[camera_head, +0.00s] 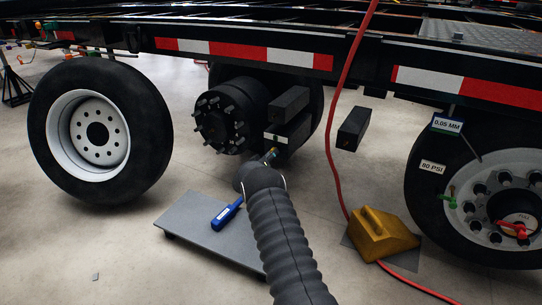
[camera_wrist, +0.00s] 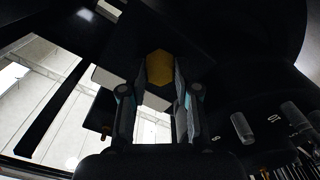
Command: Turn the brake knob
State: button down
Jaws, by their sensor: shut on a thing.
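My gripper (camera_wrist: 160,92) is shut on a brass-coloured hexagonal knob (camera_wrist: 159,68), which I take as the brake knob; one finger lies on each side of it. The knob sits under the dark trailer underside. In the head view my gripper (camera_head: 270,156) reaches up beside the bare black wheel hub (camera_head: 222,116), just below the dark boxes next to it. My arm and gripper hide most of the knob there, and its turn angle cannot be read.
A loose wheel (camera_head: 98,135) stands at the left. A grey platform (camera_head: 188,220) with a blue tool (camera_head: 227,213) lies below the hub. A yellow chock (camera_head: 378,236) and a red hose (camera_head: 331,150) are to the right, before the mounted wheel (camera_head: 435,205). Frame rails hang overhead.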

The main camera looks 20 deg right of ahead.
jog(key=shift+r, duration=0.1)
dwell(0.5)
jog(key=c, duration=0.8)
grip_release()
jog(key=shift+d, duration=0.1)
jog(key=shift+c, duration=0.2)
jog(key=v, duration=1.2)
